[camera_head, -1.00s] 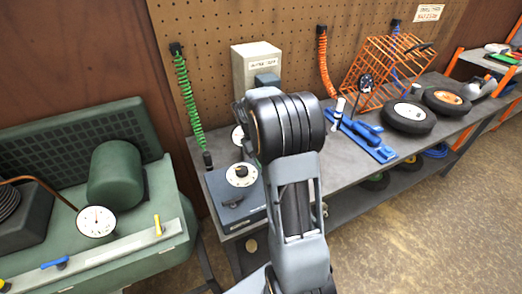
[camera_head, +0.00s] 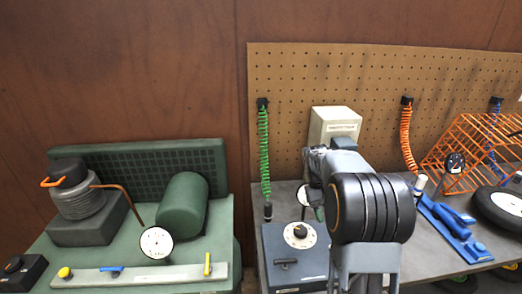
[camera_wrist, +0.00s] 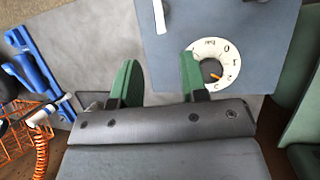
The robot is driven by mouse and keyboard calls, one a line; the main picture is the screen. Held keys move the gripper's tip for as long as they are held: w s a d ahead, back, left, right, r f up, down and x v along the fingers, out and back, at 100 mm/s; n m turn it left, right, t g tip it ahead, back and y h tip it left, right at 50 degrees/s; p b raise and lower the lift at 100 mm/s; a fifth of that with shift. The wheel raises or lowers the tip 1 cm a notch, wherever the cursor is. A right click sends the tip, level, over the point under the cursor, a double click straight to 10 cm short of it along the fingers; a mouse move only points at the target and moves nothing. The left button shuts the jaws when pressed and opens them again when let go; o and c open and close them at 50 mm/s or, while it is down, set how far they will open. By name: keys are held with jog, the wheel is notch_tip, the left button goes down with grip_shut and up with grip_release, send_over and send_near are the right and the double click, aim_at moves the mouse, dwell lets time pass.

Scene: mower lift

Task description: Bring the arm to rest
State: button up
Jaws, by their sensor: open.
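My arm rises at the lower right of the head view, with its dark rounded joint in front of the workbench (camera_head: 430,262). My gripper (camera_wrist: 160,80) shows in the wrist view with its two green fingers apart and nothing between them. It is over the bench, near the dark blue box with the white dial (camera_wrist: 216,65). In the head view the gripper's fingers are mostly hidden behind my arm. The dial box (camera_head: 298,260) stands just left of my arm there.
A green compressor (camera_head: 183,205) with a gauge (camera_head: 156,242) stands at the left. A blue foot pump (camera_head: 455,222), an orange wire rack (camera_head: 465,155) and a black tyre (camera_head: 498,208) are at the right. A beige box (camera_head: 335,125) stands behind my arm. Coiled hoses hang from the pegboard (camera_head: 300,80).

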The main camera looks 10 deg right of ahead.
jog(key=s+a+r+n+t+y, duration=0.1)
jog(key=s+a+r+t, duration=0.3)
jog(key=s+a+t, duration=0.5)
jog(key=s+a, duration=0.4)
jog(key=a, duration=0.2)
jog(key=shift+a+r+n+y, duration=0.15)
jog(key=shift+a+n+y, duration=0.15)
jog(key=shift+a+n, duration=0.1)
jog(key=shift+s, duration=0.15)
